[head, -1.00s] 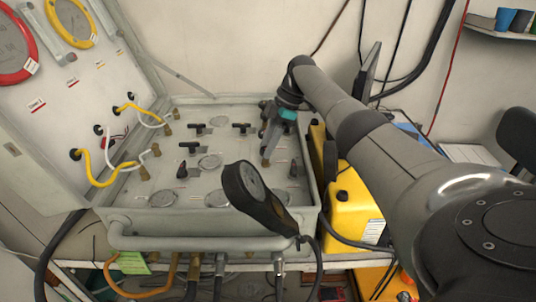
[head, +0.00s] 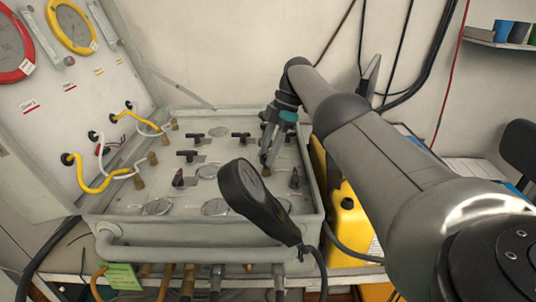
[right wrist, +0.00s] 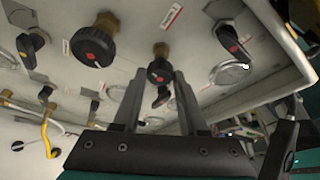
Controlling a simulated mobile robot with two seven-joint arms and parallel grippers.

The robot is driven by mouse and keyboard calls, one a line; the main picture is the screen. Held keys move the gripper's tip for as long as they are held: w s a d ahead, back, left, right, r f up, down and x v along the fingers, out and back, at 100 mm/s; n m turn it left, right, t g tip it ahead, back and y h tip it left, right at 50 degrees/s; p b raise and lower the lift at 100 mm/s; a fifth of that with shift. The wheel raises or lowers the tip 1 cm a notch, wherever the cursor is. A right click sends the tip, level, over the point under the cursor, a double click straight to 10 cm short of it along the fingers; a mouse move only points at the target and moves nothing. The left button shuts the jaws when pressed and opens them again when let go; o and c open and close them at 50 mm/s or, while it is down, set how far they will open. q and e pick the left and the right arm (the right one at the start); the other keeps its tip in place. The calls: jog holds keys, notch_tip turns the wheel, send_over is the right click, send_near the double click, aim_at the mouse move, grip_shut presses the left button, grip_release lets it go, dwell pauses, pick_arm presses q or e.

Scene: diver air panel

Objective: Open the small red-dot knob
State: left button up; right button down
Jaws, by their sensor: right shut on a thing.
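The small red-dot knob (right wrist: 160,72) is a black round knob with a red dot, on a brass stem, seen in the right wrist view. My right gripper (right wrist: 159,75) has one finger on each side of it and is shut on it. In the head view my right gripper (head: 268,160) points down at the right rear of the grey panel (head: 232,160), and the knob cannot be made out there. A larger black knob (right wrist: 92,45) with a red dot is to the left in the wrist view. My left gripper is not in view.
Black lever knobs (head: 188,155) are spread over the panel. The open lid (head: 75,110) with hoses is at left. A yellow case (head: 346,220) stands right of the panel.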

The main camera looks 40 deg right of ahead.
dwell(0.4)
jog(key=shift+c, duration=2.3)
grip_release()
notch_tip(320, 180, up, 20)
jog(key=p, duration=1.3)
jog(key=shift+p, duration=0.3)
